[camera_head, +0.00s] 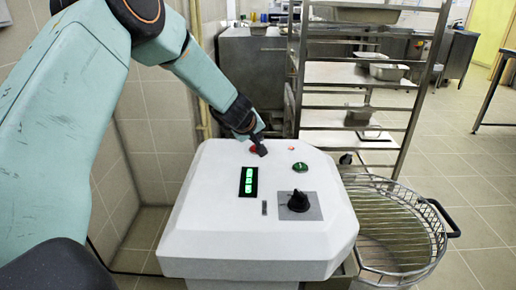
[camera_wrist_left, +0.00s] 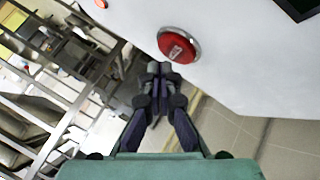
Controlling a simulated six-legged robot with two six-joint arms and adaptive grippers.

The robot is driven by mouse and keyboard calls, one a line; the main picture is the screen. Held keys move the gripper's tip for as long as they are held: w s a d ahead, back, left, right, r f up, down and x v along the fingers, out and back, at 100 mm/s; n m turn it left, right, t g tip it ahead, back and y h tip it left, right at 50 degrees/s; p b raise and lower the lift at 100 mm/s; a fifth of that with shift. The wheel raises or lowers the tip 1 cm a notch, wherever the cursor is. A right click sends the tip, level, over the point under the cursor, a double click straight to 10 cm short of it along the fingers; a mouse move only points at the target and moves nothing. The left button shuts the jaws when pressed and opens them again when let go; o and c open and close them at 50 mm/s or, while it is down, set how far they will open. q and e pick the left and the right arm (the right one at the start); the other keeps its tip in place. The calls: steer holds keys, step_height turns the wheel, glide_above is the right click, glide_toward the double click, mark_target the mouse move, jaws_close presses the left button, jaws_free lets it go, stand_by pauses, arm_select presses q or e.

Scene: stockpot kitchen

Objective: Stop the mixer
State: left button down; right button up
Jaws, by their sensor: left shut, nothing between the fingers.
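The mixer's white control housing (camera_head: 215,215) stands in the middle of the head view. On its top are a red button (camera_head: 253,149), partly hidden by my gripper, a green button (camera_head: 300,168), a lit green display (camera_head: 248,181) and a black knob (camera_head: 298,201). My left gripper (camera_head: 262,150) is shut and empty, its tips at the red button. In the left wrist view the red button (camera_wrist_left: 178,45) lies just beyond the closed fingertips (camera_wrist_left: 160,68). I cannot tell whether they touch it. My right gripper is not in view.
A wire guard or basket (camera_head: 400,235) with a black handle sits right of the housing. A metal rack (camera_head: 355,73) with trays and pans stands behind. A tiled wall is close on the left. Open floor (camera_head: 480,190) lies to the right.

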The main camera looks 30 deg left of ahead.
arm_select(q)
steer(key=shift+f, duration=0.1)
stand_by(0.7)
steer(key=shift+f+b, duration=0.7)
steer(key=shift+f, duration=0.1)
stand_by(0.8)
steer(key=shift+r+p, duration=0.85)
steer(key=shift+p, duration=0.1)
step_height(320, 180, up, 5)
steer(key=p, duration=0.5)
steer(key=shift+r, duration=0.1)
stand_by(0.4)
